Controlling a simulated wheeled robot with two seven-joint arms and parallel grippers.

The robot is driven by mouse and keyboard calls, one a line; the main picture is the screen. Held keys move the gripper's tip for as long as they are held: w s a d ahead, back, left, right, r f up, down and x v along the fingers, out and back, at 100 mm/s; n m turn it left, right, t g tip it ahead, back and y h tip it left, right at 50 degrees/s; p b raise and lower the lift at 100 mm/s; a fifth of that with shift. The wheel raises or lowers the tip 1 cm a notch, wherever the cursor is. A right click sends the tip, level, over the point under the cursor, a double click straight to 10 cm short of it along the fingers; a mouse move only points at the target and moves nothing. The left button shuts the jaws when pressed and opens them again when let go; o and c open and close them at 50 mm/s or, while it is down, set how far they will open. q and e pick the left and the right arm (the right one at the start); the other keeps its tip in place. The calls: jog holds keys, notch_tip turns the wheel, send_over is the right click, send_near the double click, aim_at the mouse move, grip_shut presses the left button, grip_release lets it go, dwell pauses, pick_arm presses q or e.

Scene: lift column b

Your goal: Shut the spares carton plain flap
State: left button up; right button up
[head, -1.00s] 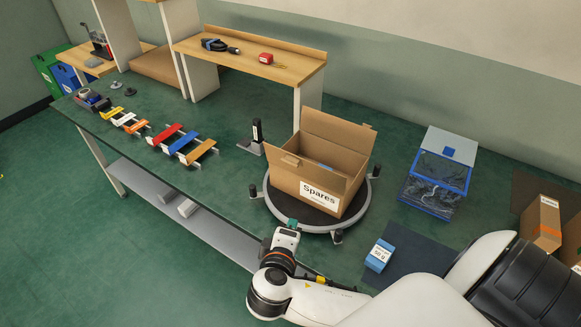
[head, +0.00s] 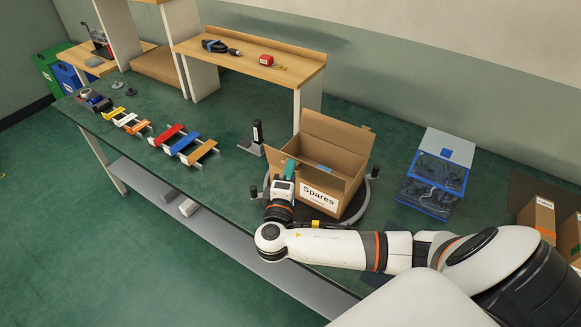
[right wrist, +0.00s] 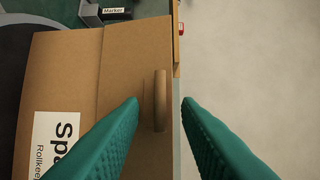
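The spares carton (head: 318,200) is a brown box on a round grey turntable (head: 376,172), with its "Spares" label facing the front. Its top is open, and a broad flap (head: 338,138) stands up at the back. Something blue shows inside. My right gripper (head: 289,166) is at the carton's front left corner, partly hiding its left side. In the right wrist view the green fingers (right wrist: 160,103) are open. A rounded brown tab (right wrist: 160,100) shows between them near the carton edge; contact cannot be told. I cannot tell which flap is the plain one. My left gripper is not in view.
A black upright marker holder (head: 256,138) stands left of the carton. A blue-framed clear bin (head: 436,180) stands to the right, and brown cartons (head: 537,214) at far right. Coloured clamps (head: 185,145) lie on the left of the bench.

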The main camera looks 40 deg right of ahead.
jog(key=shift+w+d, duration=0.45)
jog(key=shift+d, duration=0.05)
grip_shut()
